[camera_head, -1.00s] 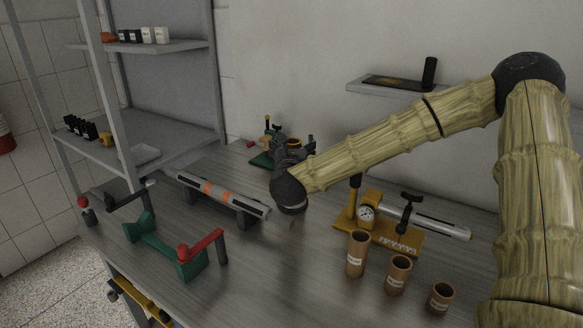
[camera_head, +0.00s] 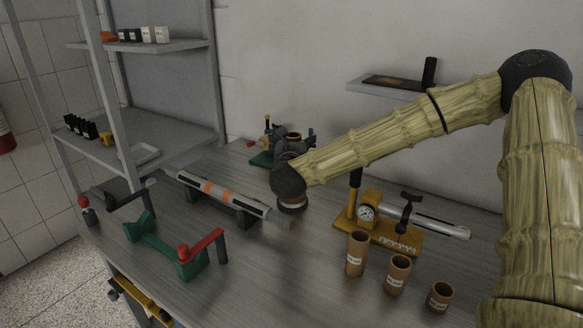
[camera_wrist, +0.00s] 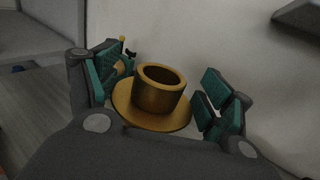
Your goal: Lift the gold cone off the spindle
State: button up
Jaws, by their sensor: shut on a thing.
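The gold cone (camera_wrist: 160,92), a hollow cup shape with a wide round flange, is between the teal-padded fingers of my gripper (camera_wrist: 165,100) in the wrist view. My gripper is shut on it. Its open end faces up, and the wall is behind it. In the head view my gripper (camera_head: 292,145) is over the back of the bench, next to a green stand (camera_head: 262,159) with a yellow-topped post. The cone is small and dark there. I cannot pick out the spindle in either view, so I cannot tell whether the cone touches it.
A grey roll with orange bands (camera_head: 215,192) lies on a cradle left of my wrist. A yellow gauge device (camera_head: 372,230) and several brown tubes (camera_head: 357,253) stand to the right. A green bracket with a red handle (camera_head: 190,255) is at front left. The middle front bench is clear.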

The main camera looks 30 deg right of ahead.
jog(key=shift+r+p, duration=0.45)
jog(key=shift+r, duration=1.7)
